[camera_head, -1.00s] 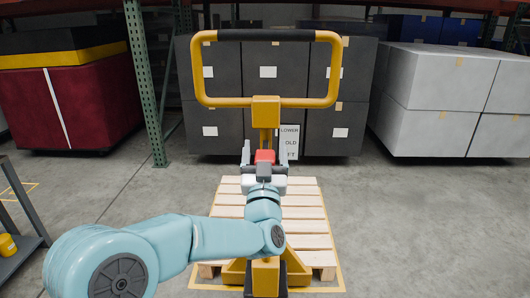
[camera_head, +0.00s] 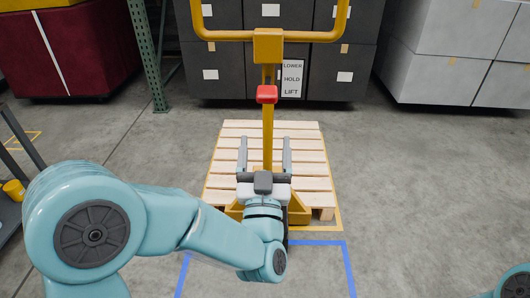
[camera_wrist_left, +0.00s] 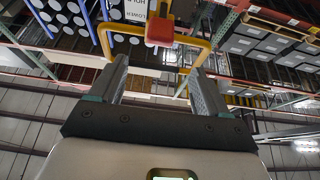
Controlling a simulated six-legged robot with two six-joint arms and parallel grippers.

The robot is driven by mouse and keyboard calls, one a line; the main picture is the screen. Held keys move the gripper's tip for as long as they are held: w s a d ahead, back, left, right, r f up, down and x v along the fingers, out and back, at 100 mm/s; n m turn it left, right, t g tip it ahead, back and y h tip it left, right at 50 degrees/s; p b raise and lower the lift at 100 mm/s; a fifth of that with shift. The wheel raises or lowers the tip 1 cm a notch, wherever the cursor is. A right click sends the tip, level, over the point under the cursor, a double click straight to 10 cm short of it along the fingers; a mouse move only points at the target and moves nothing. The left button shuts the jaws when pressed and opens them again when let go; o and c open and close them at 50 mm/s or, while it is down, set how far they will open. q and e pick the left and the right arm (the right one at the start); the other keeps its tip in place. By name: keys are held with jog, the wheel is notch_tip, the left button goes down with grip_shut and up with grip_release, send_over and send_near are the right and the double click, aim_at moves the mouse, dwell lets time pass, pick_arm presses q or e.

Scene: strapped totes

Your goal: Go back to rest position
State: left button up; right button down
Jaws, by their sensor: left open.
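My left gripper (camera_head: 264,155) is open and empty in the head view, its two fingers apart on either side of the yellow post of a pallet jack. The red lever knob (camera_head: 267,94) on the post is beyond the fingertips and apart from them. In the left wrist view the open gripper (camera_wrist_left: 158,80) points up toward the red knob (camera_wrist_left: 160,28). At the lower right corner of the head view a bit of teal arm shows; my right gripper is not in view.
The jack's yellow handle (camera_head: 268,46) rises at the top, beside a sign reading lower, hold, lift (camera_head: 291,79). A wooden pallet (camera_head: 225,172) lies below. A blue floor outline (camera_head: 348,268) is nearer. Dark totes (camera_head: 345,50) stand behind. The floor at right is clear.

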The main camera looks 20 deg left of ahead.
pick_arm(q)
jog(key=shift+s+d+f, duration=0.1)
jog(key=shift+s+f, duration=0.05)
jog(key=shift+s, duration=0.2)
